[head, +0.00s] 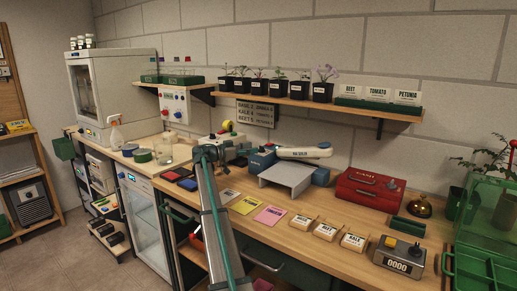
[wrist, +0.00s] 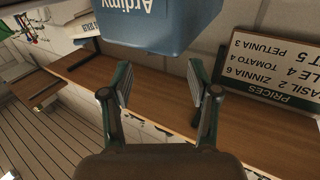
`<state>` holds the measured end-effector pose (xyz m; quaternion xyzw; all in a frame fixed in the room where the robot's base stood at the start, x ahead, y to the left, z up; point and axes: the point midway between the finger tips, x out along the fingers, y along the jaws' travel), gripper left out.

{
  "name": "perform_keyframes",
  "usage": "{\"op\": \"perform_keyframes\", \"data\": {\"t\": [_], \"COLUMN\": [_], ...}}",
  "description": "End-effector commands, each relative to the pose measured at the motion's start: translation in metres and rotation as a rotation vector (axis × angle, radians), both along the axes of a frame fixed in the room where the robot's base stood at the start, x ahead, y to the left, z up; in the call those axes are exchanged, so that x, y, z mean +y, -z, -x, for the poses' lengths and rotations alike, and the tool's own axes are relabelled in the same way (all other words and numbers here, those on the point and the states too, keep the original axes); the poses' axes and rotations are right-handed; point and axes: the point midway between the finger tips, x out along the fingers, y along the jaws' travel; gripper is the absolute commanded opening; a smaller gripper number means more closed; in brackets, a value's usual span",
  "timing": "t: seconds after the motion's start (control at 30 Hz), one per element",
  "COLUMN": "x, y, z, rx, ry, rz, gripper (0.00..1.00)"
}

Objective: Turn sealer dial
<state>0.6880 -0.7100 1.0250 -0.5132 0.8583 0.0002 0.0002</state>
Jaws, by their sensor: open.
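The sealer (head: 262,160) has a blue body and a long white top arm (head: 305,152); it stands on the wooden bench behind a grey sloped plate. A blue box with white lettering (wrist: 160,28), likely the sealer's body, fills the top middle of the wrist view, which looks upside down. The dial cannot be made out clearly in either view. My gripper (wrist: 158,84) is open and empty, its two fingers spread wide just short of the blue box. In the head view my gripper is beside the sealer's left end, partly hidden by my arm.
A price board (wrist: 275,65) stands close to my right finger in the wrist view. Coloured cards (head: 270,215) and seed packets (head: 325,231) lie in front. A shelf of potted seedlings (head: 290,97) hangs above.

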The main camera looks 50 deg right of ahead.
Motion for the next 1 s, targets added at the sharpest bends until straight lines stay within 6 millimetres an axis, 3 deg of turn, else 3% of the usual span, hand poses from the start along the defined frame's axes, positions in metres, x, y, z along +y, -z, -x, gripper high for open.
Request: {"op": "perform_keyframes", "data": {"t": [0.2, 0.4, 1.0], "x": [0.035, 0.053, 0.057], "y": [0.0, 0.0, -0.001], "z": [-0.019, -0.028, -0.027], "rx": [0.0, 0.0, 0.004], "ry": [-0.002, 0.0, 0.004], "rz": [0.001, 0.001, -0.001], "gripper": [0.6, 0.6, 0.6]}}
